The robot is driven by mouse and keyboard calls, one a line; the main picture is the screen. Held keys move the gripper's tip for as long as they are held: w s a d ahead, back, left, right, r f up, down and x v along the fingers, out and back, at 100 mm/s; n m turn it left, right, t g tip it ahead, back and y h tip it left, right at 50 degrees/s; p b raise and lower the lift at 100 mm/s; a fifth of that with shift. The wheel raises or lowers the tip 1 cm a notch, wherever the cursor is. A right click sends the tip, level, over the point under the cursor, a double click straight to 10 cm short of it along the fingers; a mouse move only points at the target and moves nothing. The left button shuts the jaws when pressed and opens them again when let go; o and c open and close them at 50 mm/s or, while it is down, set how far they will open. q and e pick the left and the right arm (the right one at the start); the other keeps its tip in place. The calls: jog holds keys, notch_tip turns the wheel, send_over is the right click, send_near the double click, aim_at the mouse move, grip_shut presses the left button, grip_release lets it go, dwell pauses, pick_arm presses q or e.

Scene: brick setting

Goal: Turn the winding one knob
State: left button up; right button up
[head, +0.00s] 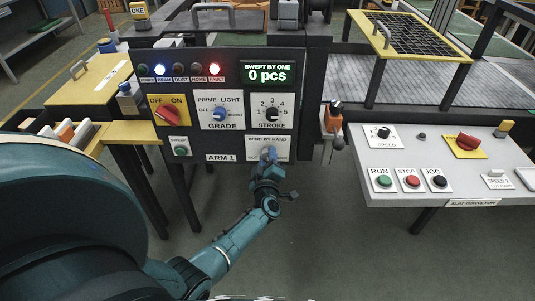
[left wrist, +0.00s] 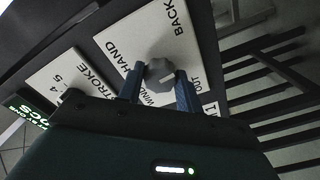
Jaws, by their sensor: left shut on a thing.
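The winding knob (left wrist: 159,73) is a grey faceted knob on a white plate (left wrist: 124,40) lettered "WIND BY HAND", with "BACK" and "OUT" beside it. In the head view its plate (head: 281,142) is at the lower right of the black ARM 1 panel. My left gripper (head: 268,160) reaches up to it from below and hides most of the knob there. In the left wrist view my left gripper's blue fingers (left wrist: 158,82) stand on either side of the knob, shut on it. My right gripper is in neither view.
Above the knob are the STROKE dial (head: 271,114), the GRADE dial (head: 220,114) and the red OFF/ON switch (head: 168,114). The display (head: 268,73) reads "0 pcs" and the red FAULT lamp (head: 214,69) glows. An orange-topped device (head: 333,119) hangs right of the panel, before the conveyor console (head: 448,185).

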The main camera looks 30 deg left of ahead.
pick_arm(q)
jog(key=m+p, duration=0.1)
jog(key=m, duration=0.2)
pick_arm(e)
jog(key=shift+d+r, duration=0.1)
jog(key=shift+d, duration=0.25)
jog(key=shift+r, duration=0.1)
pick_arm(q)
jog(key=o, duration=1)
jog(key=shift+s, duration=0.1)
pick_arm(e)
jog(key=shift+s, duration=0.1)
